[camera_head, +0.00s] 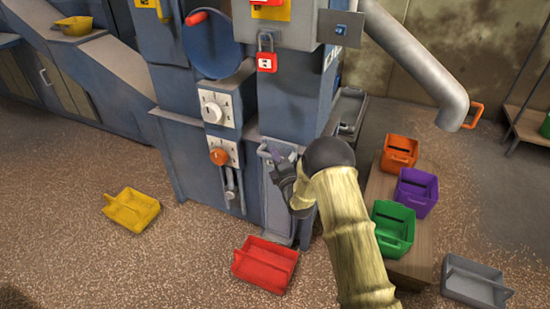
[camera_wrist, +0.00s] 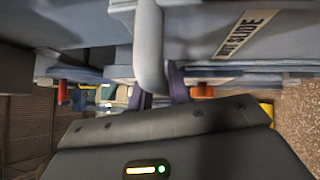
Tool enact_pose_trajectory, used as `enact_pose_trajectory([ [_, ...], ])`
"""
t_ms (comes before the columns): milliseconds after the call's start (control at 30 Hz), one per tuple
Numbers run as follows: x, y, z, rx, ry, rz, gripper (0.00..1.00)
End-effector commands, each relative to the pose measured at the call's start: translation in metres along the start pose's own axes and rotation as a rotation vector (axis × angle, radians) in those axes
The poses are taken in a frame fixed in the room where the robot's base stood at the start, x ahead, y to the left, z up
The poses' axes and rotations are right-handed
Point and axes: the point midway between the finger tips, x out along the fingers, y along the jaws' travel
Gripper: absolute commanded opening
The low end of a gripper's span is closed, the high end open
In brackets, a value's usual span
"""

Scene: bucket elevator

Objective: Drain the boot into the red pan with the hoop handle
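The red pan (camera_head: 265,262) sits on the floor in front of the boot, its handle at its left side. The boot slide plate (camera_head: 281,205) is on the lower front of the blue elevator casing. Its grey handle bar (camera_wrist: 150,50) shows in the wrist view, close to a label ending in "OOT SLIDE" (camera_wrist: 247,33). My gripper (camera_head: 281,168) is at the upper part of the slide. In the wrist view its two dark purple fingers (camera_wrist: 160,92) lie around the end of the bar. Whether they press on it I cannot tell.
A yellow pan (camera_head: 131,210) lies on the floor at left. Orange (camera_head: 399,151), purple (camera_head: 416,192) and green (camera_head: 392,228) pans stand on a low wooden platform at right. A grey pan (camera_head: 475,282) lies front right. A red padlock (camera_head: 266,62) hangs above the boot.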

Motion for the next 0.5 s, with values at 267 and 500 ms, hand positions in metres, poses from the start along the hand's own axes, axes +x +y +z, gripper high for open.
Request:
enact_pose_trajectory([
  [267,0.002,0.014,0.001,-0.002,0.001,0.001,0.00],
  [500,0.010,0.067,0.008,-0.002,0.001,0.007,0.00],
])
